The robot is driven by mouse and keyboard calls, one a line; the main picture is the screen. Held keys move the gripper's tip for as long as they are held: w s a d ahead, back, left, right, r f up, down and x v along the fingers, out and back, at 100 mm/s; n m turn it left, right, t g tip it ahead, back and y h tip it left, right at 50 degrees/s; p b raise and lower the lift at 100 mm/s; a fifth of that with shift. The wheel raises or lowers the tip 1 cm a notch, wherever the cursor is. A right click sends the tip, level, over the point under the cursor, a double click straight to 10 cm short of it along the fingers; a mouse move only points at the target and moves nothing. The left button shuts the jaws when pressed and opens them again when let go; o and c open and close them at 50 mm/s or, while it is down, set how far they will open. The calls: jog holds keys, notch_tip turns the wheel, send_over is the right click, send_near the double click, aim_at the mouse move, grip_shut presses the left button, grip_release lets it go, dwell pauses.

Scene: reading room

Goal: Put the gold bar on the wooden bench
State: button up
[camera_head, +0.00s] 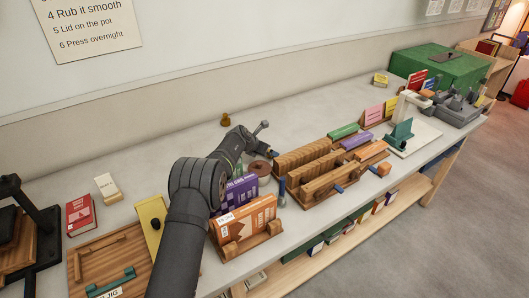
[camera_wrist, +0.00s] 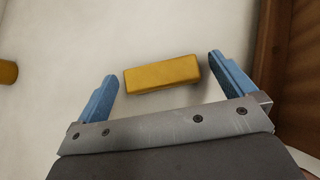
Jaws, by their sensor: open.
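The gold bar (camera_wrist: 162,74) lies flat on a pale surface in the wrist view, slightly tilted in the picture. My gripper (camera_wrist: 162,67) is open, with one blue finger on each side of the bar and a gap at both ends. Nothing is held. In the head view I cannot make out the bar; my arm covers part of the worktop there. No thing is plainly the wooden bench: a slatted wooden stand (camera_head: 318,163) is on the worktop, and the long table (camera_head: 245,108) has a pale top and wooden legs.
A brown wooden side (camera_wrist: 290,60) rises close to my right finger. A yellow round object (camera_wrist: 8,72) is at the left edge. Purple (camera_head: 237,190) and orange (camera_head: 246,217) boxes stand near my arm. The worktop toward the wall is mostly clear.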

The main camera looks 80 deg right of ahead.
jog(key=shift+c, duration=0.2)
jog(key=c, duration=1.4)
jog(key=shift+r, duration=0.15)
jog(key=shift+r, duration=0.6)
notch_tip(320, 180, up, 3)
jog(key=shift+r, duration=0.1)
jog(key=s+a+r, duration=0.1)
jog(key=s+r, duration=0.1)
jog(key=s, duration=0.1)
jog(key=s+a+r, duration=0.2)
jog(key=s, duration=0.2)
jog(key=s+a+r, duration=0.2)
jog(key=s, duration=0.1)
jog(key=shift+s+a+r, duration=0.15)
jog(key=shift+r, duration=0.05)
